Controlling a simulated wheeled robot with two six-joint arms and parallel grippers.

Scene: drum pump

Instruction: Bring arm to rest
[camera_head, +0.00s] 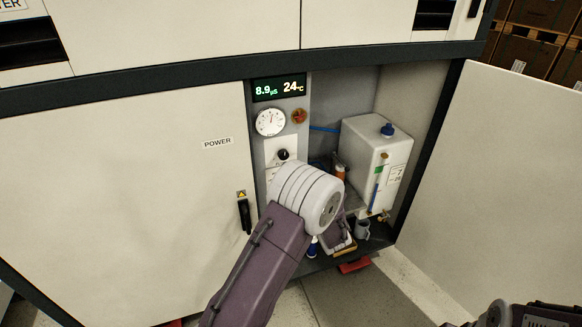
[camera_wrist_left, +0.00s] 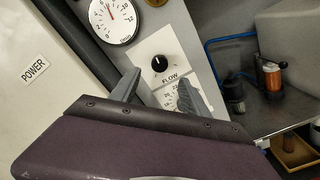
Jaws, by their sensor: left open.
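My left arm (camera_head: 262,265) comes up from the bottom of the head view into the open cabinet bay. Its pale round joint hides my left gripper there. In the left wrist view my left gripper (camera_wrist_left: 158,90) is open, with two grey fingers apart and nothing seen between them but the panel behind. The black flow knob (camera_wrist_left: 160,63) is on a white plate just beyond the fingertips; it also shows in the head view (camera_head: 282,155). I cannot tell the exact gap to the panel. My right gripper is out of view; only a dark part of my right arm shows at bottom right.
A dial gauge (camera_head: 270,122) and a lit display (camera_head: 279,88) are above the knob. A white tank (camera_head: 376,160) and an orange-and-black cylinder (camera_wrist_left: 269,77) stand to the right. The POWER door (camera_head: 140,190) is at left; an open door panel (camera_head: 500,180) bounds the right.

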